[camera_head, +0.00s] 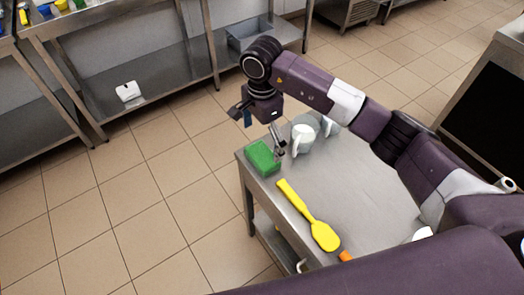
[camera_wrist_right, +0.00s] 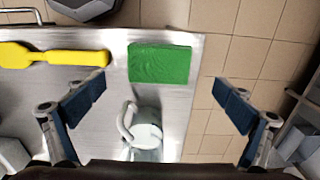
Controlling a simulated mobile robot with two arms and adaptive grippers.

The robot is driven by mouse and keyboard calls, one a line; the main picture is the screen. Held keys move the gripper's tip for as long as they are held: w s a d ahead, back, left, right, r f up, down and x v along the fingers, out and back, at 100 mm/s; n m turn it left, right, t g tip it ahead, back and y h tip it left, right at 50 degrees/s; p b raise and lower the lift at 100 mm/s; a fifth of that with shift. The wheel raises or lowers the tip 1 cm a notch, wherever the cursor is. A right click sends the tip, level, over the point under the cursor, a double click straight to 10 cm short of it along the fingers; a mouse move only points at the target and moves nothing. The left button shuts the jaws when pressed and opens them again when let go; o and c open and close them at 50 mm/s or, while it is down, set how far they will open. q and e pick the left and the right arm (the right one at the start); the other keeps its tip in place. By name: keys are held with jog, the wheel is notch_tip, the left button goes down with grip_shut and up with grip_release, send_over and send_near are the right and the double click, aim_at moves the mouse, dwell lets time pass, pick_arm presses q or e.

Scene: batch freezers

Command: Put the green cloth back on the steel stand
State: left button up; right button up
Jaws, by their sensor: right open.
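The green cloth (camera_head: 262,157) is a folded block lying flat on the left corner of the steel stand (camera_head: 350,190). In the right wrist view the cloth (camera_wrist_right: 159,64) lies near the edge of the stand (camera_wrist_right: 112,80), ahead of and between my open fingers. My right gripper (camera_head: 263,130) is above the corner of the stand by the cloth, apart from it and empty. It also shows in the right wrist view (camera_wrist_right: 155,105) with its fingers wide apart. My left gripper is not in view.
A yellow spatula (camera_head: 311,219) lies on the stand beside the cloth. A white jug (camera_head: 302,135) stands close behind the cloth, near my right gripper. Steel shelving (camera_head: 150,85) runs along the wall. The tiled floor to the left is clear.

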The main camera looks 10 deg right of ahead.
aim_at(262, 154)
notch_tip(262, 154, up, 6)
jog(key=b, duration=0.1)
jog(key=shift+r, duration=0.15)
dwell(0.5)
